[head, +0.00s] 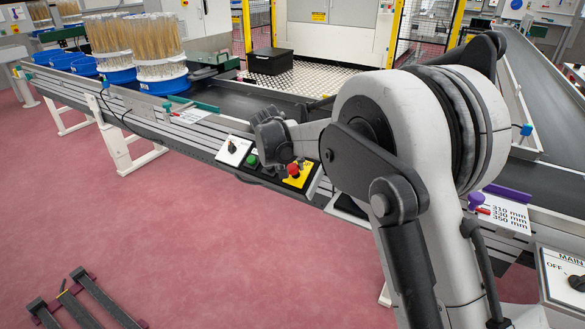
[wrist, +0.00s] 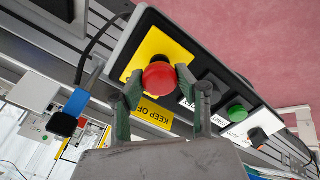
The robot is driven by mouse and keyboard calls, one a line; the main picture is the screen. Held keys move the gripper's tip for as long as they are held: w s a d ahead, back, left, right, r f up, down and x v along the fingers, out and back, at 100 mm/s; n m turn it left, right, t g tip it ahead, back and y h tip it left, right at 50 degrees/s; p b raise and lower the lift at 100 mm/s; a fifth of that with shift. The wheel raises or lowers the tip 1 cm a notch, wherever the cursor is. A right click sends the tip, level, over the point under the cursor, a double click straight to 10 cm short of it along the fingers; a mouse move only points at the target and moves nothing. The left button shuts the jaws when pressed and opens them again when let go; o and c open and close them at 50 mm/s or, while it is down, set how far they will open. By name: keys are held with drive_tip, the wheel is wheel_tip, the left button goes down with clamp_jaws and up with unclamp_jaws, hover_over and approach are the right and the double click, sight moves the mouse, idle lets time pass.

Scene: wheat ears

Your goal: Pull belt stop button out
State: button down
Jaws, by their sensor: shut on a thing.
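The belt stop button is a round red knob (wrist: 159,76) on a yellow plate (wrist: 150,47) at one end of a dark control panel. In the wrist view my gripper (wrist: 160,82) has one green-padded finger on each side of the red knob, closed on it. In the head view the red knob (head: 293,170) and its yellow plate (head: 302,178) show at the right end of the panel on the conveyor's front side. My arm's end is just above and beside the panel there, and its fingers are hard to make out.
The same panel has a green button (head: 252,160) and a white-plated switch (head: 233,149). The dark conveyor belt (head: 235,99) runs behind it, with wheat ears (head: 155,38) in blue-based holders at the left. A black box (head: 271,61) stands behind. The red floor in front is mostly clear.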

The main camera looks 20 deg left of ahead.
drive_tip(key=c, duration=1.2)
unclamp_jaws()
drive_tip(key=shift+s+r, duration=0.1)
drive_tip(key=shift+r, duration=0.05)
drive_tip(key=shift+c, duration=0.2)
drive_tip(key=v, duration=1.2)
